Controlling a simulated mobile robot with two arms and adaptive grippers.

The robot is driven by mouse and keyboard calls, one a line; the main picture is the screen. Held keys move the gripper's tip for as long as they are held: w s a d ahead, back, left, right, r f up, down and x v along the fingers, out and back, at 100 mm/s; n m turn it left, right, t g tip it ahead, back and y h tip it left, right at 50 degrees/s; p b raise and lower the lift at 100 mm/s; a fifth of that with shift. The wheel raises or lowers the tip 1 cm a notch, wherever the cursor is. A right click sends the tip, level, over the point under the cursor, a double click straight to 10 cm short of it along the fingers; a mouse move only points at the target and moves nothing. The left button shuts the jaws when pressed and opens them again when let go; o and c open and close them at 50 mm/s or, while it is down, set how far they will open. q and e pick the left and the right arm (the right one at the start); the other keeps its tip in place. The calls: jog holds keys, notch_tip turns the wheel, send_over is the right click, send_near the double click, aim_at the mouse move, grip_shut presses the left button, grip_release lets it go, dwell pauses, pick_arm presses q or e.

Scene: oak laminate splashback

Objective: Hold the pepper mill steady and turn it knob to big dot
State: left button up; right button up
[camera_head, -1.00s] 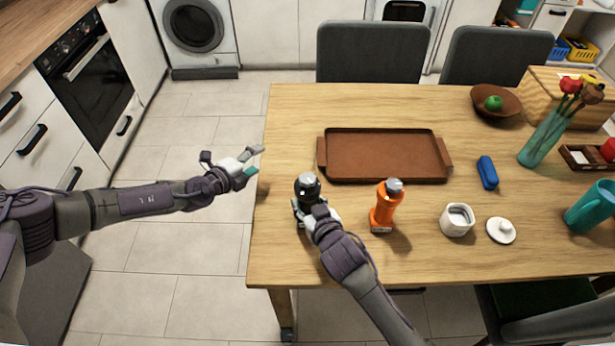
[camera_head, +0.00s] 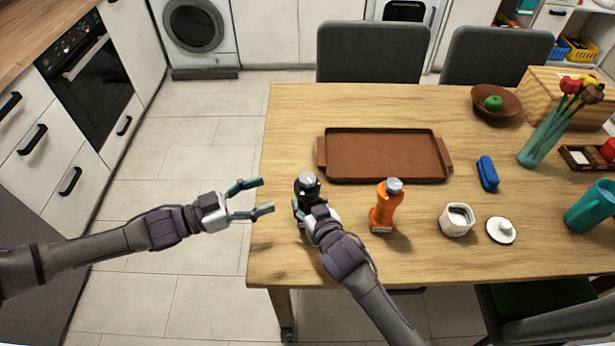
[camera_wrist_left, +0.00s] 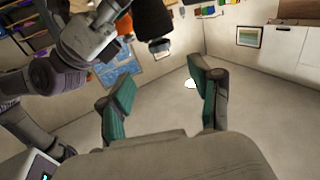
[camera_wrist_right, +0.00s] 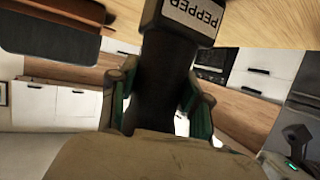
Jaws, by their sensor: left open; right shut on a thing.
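The black pepper mill (camera_head: 304,190) with a silver top knob stands upright near the table's left front edge. In the right wrist view the pepper mill (camera_wrist_right: 165,90) shows its dark body and a white PEPPER label. My right gripper (camera_head: 308,212) is shut on the mill's body from the front. My left gripper (camera_head: 262,197) is open and empty, to the left of the mill, its fingers pointing at it and apart from it. The left wrist view shows the open left fingers (camera_wrist_left: 160,95) with the mill (camera_wrist_left: 153,20) beyond them. The dots on the knob are too small to see.
An orange mill (camera_head: 383,208) stands just right of my right gripper. A brown tray (camera_head: 385,177) lies behind. A white pot (camera_head: 456,222), its lid (camera_head: 502,230) and a blue case (camera_head: 487,172) are farther right. Floor left of the table is clear.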

aim_at(308, 177)
pick_arm(q)
jog(key=x, duration=1.1)
jog(key=shift+w+d, duration=0.1)
jog(key=shift+d, duration=0.1)
jog(key=c, duration=1.2)
jog(key=shift+w, duration=0.1)
jog(key=m+g+h, duration=0.1)
jog(key=m+g, duration=0.1)
jog(key=g, duration=0.2)
jog(key=shift+m, duration=0.4)
jog(key=m+g, duration=0.2)
jog(key=g, duration=0.2)
jog(key=m+g, duration=0.3)
jog(key=g, duration=0.1)
jog(key=shift+m+g, duration=0.3)
jog(key=shift+m+g+y, duration=0.3)
jog(key=shift+g, duration=0.3)
